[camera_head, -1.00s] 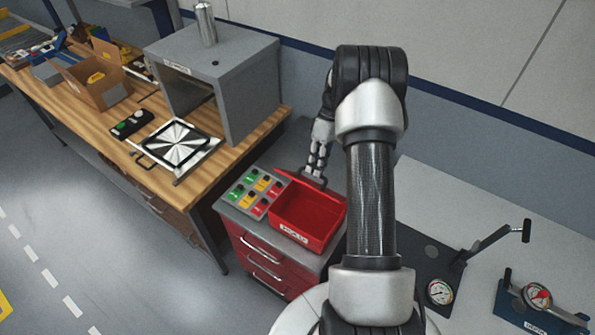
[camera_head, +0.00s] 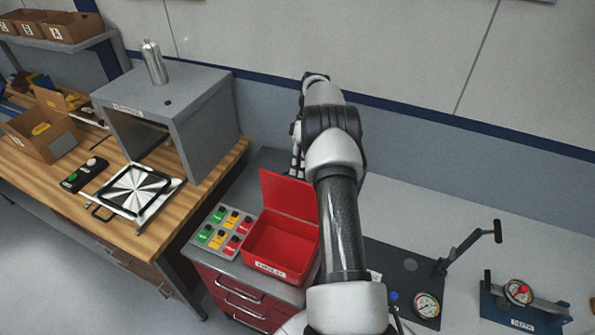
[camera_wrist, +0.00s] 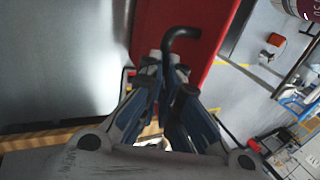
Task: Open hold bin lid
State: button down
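The red hold bin (camera_head: 284,250) stands open on top of the red drawer cabinet, with a white label on its front. Its red lid (camera_head: 287,194) is raised at the back, roughly upright, and the bin's inside looks empty. My gripper (camera_head: 297,164) is behind the lid, partly hidden by it and by my arm. In the wrist view, the red lid (camera_wrist: 213,25) fills the upper middle. Its black bent handle (camera_wrist: 181,36) runs down between the fingertips of my gripper (camera_wrist: 165,72), which look closed around it.
A panel of green, yellow and red buttons (camera_head: 223,229) sits left of the bin. A grey box-shaped fixture (camera_head: 205,125) stands on the wooden bench at left. A gauge stand with a lever (camera_head: 470,245) is on the bench at right. The wall is close behind.

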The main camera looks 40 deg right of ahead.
jog(key=c, duration=2.3)
grip_release()
jog(key=shift+x, duration=1.2)
jog(key=o, duration=0.4)
jog(key=shift+s+d, duration=0.1)
jog(key=shift+s, duration=0.05)
jog(key=shift+o, duration=1.1)
jog(key=shift+d+g, duration=0.1)
jog(key=shift+g, duration=0.2)
jog(key=shift+w+r, duration=0.15)
jog(key=shift+w, duration=0.05)
notch_tip(320, 180, up, 10)
